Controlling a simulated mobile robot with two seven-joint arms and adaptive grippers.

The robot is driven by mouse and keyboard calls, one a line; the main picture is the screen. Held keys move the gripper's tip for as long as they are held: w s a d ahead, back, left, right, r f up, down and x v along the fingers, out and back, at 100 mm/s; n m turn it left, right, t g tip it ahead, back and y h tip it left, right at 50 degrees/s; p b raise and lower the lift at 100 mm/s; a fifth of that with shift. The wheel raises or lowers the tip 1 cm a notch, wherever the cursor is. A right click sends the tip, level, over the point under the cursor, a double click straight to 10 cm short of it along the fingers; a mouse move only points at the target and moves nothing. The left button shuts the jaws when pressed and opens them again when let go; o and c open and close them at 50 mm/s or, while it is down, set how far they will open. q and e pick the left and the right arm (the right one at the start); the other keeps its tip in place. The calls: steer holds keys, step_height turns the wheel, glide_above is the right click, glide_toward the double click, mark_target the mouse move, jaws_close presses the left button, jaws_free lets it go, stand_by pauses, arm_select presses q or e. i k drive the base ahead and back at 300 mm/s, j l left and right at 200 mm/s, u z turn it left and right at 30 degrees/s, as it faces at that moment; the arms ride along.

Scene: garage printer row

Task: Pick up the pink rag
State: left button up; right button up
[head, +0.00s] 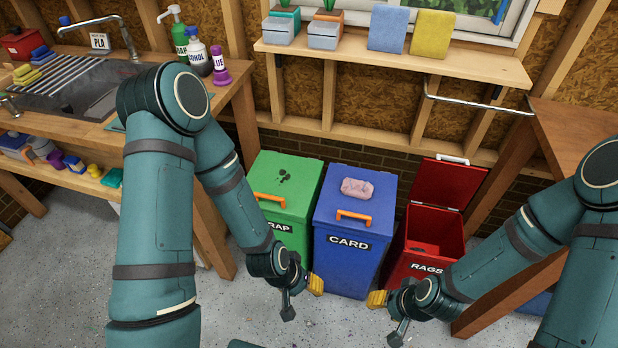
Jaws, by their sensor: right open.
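The pink rag (357,188) lies folded on the closed lid of the blue CARD bin (345,262), behind its orange handle. Nothing is holding it. My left gripper (302,299) is low in front of the green and blue bins, its fingers apart and nothing seen between them. My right gripper (387,317) is open and empty, low in front of the red RAGS bin (432,232). Both grippers are nearer to me than the rag and apart from it.
The RAGS bin's lid stands open. The green bin (284,188) at left is closed. A shelf (400,62) with boxes and cloths and a metal rail (478,103) are above the bins. A sink bench (95,132) is at left, a wooden table (575,128) at right.

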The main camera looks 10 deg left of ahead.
mark_target(361, 189)
steer(key=z, duration=1)
steer(key=j+z, duration=0.1)
steer(key=z, duration=0.25)
steer(key=j+z, duration=0.15)
steer(key=z, duration=0.25)
steer(key=j+z, duration=0.1)
steer(key=z, duration=0.25)
steer(key=k+j, duration=0.1)
steer(key=j, duration=0.8)
steer(key=k+j, duration=0.15)
steer(key=j, duration=0.35)
